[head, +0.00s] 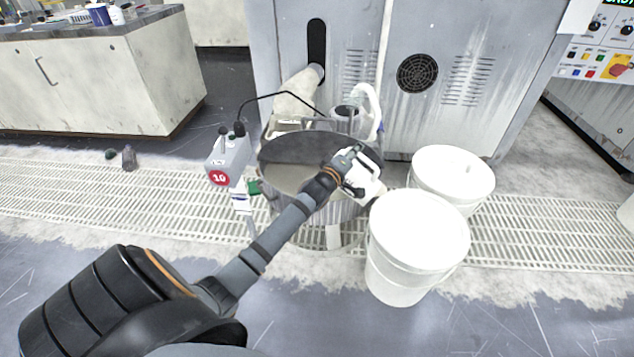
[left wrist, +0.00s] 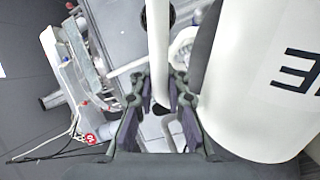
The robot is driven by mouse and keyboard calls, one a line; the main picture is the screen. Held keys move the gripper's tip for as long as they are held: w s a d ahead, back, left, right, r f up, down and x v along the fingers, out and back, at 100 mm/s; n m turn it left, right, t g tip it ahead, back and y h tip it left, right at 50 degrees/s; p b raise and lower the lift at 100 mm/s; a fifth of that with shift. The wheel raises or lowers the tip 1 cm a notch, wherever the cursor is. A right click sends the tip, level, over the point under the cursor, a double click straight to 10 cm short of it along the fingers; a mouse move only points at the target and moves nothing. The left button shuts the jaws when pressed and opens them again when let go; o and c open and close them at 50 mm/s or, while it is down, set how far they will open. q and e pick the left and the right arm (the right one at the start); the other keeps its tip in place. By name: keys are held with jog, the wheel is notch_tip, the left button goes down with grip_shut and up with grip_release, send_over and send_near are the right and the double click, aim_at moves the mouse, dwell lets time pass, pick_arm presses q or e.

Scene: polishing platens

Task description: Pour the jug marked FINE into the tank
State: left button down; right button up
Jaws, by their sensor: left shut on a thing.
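My left gripper (head: 348,160) is shut on the handle of a white jug (head: 364,184), held at the right side of the tank's rim. In the left wrist view the handle (left wrist: 158,50) runs between the fingers of the gripper (left wrist: 160,108). The jug's body (left wrist: 250,90) fills the right side there, with a dark letter E and part of another letter showing; the full word is cut off. The round metal tank (head: 347,222) stands open with grey contents. No stream from the jug shows, and its tilt is hard to tell. My right gripper is out of view.
Two white buckets (head: 418,228) (head: 452,175) stand right of the tank. A grey box marked 10 (head: 228,155) is at its left. A pale pipe (head: 297,92) and a white curved handle-like part (head: 370,102) are behind it, before a grey cabinet (head: 435,40). Floor at front right is clear.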

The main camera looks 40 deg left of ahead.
pick_arm(q)
jog(key=shift+a+n+b, duration=0.35)
jog(key=shift+a+n, duration=0.25)
dwell(1.0)
jog(key=shift+s+a+f+n+b, duration=0.15)
jog(key=shift+a+n+b, duration=0.65)
jog(key=shift+a, duration=1.1)
dwell(0.4)
